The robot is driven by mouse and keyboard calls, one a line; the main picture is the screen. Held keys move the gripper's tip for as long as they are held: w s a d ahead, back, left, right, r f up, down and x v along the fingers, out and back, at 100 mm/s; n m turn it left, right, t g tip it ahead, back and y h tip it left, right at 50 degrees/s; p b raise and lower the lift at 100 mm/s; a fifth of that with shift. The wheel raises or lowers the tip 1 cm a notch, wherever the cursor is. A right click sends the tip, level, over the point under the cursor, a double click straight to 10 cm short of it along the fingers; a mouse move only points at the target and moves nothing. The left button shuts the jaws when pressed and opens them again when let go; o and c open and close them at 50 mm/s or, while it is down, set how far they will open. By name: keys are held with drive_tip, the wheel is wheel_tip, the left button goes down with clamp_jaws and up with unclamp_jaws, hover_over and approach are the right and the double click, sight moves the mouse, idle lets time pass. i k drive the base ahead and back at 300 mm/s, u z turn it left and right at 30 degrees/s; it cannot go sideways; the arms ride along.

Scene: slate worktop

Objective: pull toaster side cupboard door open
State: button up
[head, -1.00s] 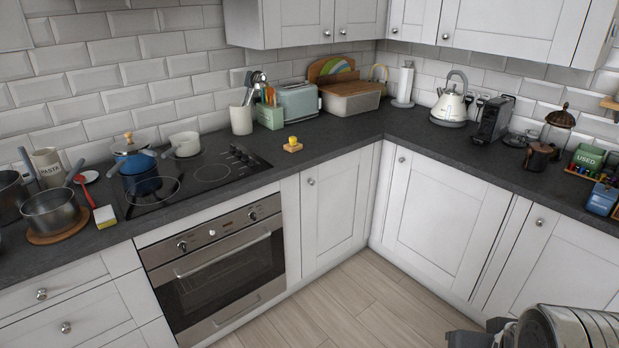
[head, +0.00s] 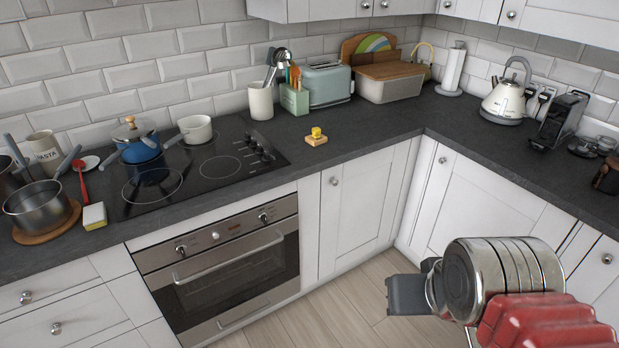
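The toaster (head: 325,85) is pale green and stands on the worktop near the corner. Below and to the right of it, the white cupboard door (head: 362,208) beside the oven appears shut, flush with its frame. Its round metal knob (head: 334,181) is near the door's upper left corner, and nothing touches it. My gripper (head: 396,295) shows as a dark block at the end of my arm, in front of the floor, below and right of the knob in the picture. It is apart from the door. Its fingers are seen from the side, so their opening is hidden.
The oven (head: 224,262), with its bar handle, is left of the door. Another cupboard door (head: 480,205) meets it at the corner on the right. The worktop edge overhangs the doors. Wooden floor (head: 345,308) in front is clear.

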sight(359, 196)
drive_tip(key=u, duration=0.55)
drive_tip(key=i, duration=1.15)
drive_tip(key=u, duration=0.5)
